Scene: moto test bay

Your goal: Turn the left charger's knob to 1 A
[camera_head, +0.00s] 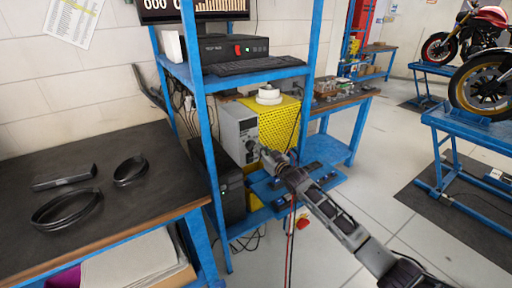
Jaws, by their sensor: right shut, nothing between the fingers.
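Small dark controls show on that panel, too small to read. A knob's setting cannot be told. My right gripper (267,154) reaches in from the lower right, its tip close in front of the lower part of the panel. It is shut with nothing in it. Whether it touches the panel or a knob cannot be told. My left gripper is not in view. A yellow perforated box (283,122) stands right of the grey charger, with a white roll (268,93) above it.
The blue rack's post (211,150) rises left of the charger. A keyboard (254,66) and a black box (233,49) occupy the shelf above. A dark workbench (110,205) with black straps is at left. Red and black cables hang near my gripper.

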